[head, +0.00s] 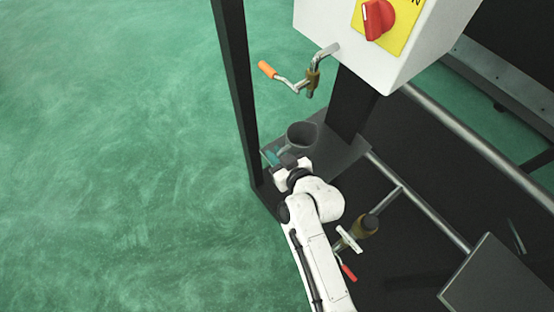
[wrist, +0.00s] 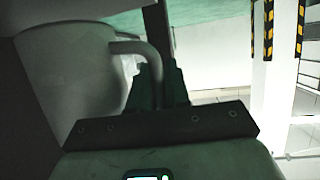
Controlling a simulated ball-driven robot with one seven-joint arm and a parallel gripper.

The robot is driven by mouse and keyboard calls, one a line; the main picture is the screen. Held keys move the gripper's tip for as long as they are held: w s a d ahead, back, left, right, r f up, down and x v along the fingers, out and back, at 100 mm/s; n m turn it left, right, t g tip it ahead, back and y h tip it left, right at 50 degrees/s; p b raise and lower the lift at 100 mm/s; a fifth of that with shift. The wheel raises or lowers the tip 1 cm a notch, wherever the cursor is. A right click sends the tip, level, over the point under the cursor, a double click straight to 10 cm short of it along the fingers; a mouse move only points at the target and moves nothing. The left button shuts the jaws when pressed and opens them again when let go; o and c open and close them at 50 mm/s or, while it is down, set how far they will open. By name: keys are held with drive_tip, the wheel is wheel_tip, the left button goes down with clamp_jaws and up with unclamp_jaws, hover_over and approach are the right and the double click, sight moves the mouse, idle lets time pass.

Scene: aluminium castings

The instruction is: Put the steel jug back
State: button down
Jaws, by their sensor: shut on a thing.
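The steel jug (head: 302,136) is a grey, open-topped vessel. It is upright or nearly so, over a dark plate (head: 345,157) at the foot of the dark post; I cannot tell whether its base touches the plate. My gripper (head: 280,156) is at the jug's near left side and shut on its handle. In the wrist view the jug's pale body (wrist: 75,75) fills the left, and its bent handle (wrist: 150,55) runs down between the fingers of my gripper (wrist: 163,85). The jug's base and the grip point are partly hidden.
A crank tap with an orange handle (head: 267,69) hangs above the jug. A white box with a red switch (head: 378,20) is above right. A dark upright (head: 235,90) stands close left. A brass valve with a red handle (head: 349,272) and rails lie right. Green floor is clear left.

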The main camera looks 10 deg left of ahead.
drive_tip(key=shift+w+f, duration=0.2)
drive_tip(key=shift+f, duration=1.5)
drive_tip(key=shift+b, duration=0.35)
drive_tip(key=shift+f, duration=0.15)
drive_tip(key=c, duration=1.1)
unclamp_jaws()
drive_tip(key=v, duration=1.2)
